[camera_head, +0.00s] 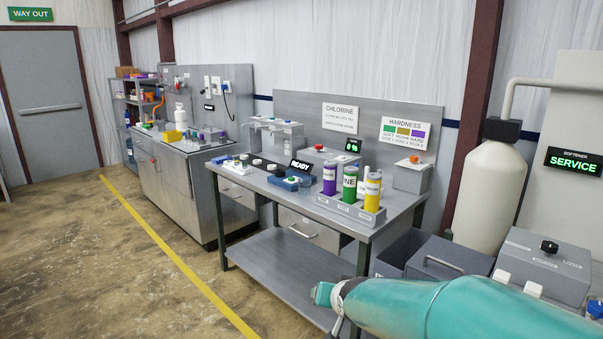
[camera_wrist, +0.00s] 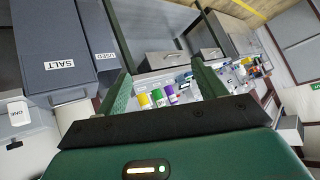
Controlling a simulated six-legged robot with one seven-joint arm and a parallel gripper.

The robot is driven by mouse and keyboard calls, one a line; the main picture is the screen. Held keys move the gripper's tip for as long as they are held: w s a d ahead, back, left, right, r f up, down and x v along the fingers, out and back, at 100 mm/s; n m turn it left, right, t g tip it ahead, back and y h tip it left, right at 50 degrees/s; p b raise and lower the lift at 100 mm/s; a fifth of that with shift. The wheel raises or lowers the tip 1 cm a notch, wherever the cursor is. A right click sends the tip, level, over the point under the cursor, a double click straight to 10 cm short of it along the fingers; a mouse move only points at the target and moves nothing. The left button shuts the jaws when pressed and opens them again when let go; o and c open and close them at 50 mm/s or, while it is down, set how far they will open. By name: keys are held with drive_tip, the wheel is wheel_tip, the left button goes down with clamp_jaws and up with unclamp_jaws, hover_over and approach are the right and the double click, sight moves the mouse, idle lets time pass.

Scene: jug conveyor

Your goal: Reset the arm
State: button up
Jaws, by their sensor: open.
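My arm (camera_head: 470,305) is a teal link that enters the head view from the lower right, in front of the workbench. Its narrow left end is beside the bench's lower shelf, and I cannot make out the fingers there. In the wrist view my gripper (camera_wrist: 160,72) shows two green fingers spread wide apart with nothing held between them. The wrist view is tilted. Beyond the fingers are the yellow, green and purple tubes on the bench, well apart from the fingers.
The steel workbench (camera_head: 285,190) holds a grey rack (camera_head: 345,207) of tubes and a READY device (camera_head: 301,165). A white softener tank (camera_head: 487,190) and a grey box (camera_head: 540,265) stand at right. A SALT bin (camera_wrist: 60,40) is at left in the wrist view. The floor at left is clear.

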drive_tip(key=s+d+r+g+h, duration=0.1)
drive_tip(key=s+d+r+g, duration=0.1)
drive_tip(key=s, duration=1.1)
drive_tip(key=s+d+r+n+g, duration=0.1)
drive_tip(key=s+d+r, duration=0.3)
drive_tip(key=s, duration=1)
drive_tip(key=shift+d+r+g+h, duration=0.3)
drive_tip(key=shift+d+g+h, duration=0.15)
drive_tip(key=shift+d, duration=0.7)
drive_tip(key=c, duration=0.7)
drive_tip(key=shift+d, duration=0.15)
drive_tip(key=shift+c, duration=0.2)
drive_tip(key=shift+d, duration=0.1)
